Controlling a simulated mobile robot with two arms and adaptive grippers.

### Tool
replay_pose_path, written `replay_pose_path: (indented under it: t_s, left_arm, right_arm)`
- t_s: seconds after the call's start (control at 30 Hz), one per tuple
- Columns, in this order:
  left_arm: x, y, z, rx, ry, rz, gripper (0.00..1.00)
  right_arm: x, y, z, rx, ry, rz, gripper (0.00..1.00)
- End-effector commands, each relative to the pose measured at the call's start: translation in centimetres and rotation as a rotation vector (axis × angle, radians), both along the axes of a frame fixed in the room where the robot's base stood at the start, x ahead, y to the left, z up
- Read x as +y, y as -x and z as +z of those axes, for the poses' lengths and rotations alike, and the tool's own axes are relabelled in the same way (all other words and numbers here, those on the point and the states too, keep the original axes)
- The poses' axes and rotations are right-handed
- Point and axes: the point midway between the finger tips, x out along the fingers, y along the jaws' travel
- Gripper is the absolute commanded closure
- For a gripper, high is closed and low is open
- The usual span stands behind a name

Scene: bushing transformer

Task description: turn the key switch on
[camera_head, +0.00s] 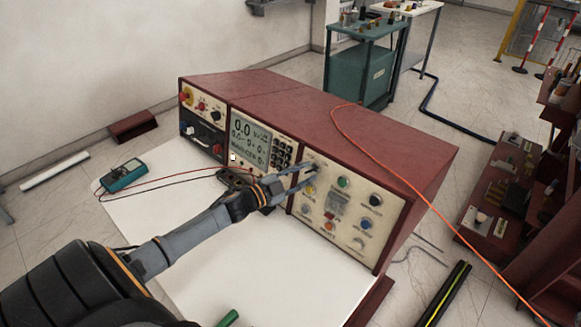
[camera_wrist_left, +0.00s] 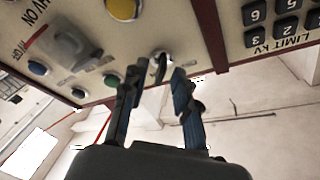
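The key switch (camera_wrist_left: 159,67) is a small dark key in a round metal collar, on the cream control panel (camera_head: 386,243) of the red console. In the left wrist view it lies between the tips of my left gripper (camera_wrist_left: 157,80), with a gap visible on both sides. The key's exact angle is hard to read. In the head view my left gripper (camera_head: 312,173) reaches the panel's upper left corner, its fingers apart and largely covering the key switch. My right gripper is not in view.
A green button (camera_head: 343,182) and a yellow button (camera_head: 308,190) sit close to the gripper. A meter display (camera_head: 250,138) is left on the console. A teal multimeter (camera_head: 123,175) with leads lies on the white tabletop (camera_head: 290,275). An orange cable (camera_head: 400,173) crosses the console top.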

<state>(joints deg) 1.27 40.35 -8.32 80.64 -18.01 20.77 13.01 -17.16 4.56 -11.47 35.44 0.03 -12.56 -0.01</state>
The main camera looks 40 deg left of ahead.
Motion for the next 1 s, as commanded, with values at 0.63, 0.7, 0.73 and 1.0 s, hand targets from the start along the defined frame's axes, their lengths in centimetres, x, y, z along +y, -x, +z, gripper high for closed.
replay_pose_path:
  t_s: [0.63, 0.7, 0.73, 1.0]
  left_arm:
    - [3.3, 10.2, 0.0, 0.002, 0.0, 0.001, 0.71]
    - [3.5, 10.6, 0.0, 0.001, 0.0, 0.0, 0.71]
    - [3.5, 10.7, 0.0, 0.001, -0.001, 0.0, 0.71]
    - [3.5, 10.8, 0.1, 0.0, -0.001, 0.0, 0.71]
  right_arm:
    - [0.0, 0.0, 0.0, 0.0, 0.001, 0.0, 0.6]
    - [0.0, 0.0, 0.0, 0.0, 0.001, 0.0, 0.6]
    - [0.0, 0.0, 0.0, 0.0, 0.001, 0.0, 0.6]
    - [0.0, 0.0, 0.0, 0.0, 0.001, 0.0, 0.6]
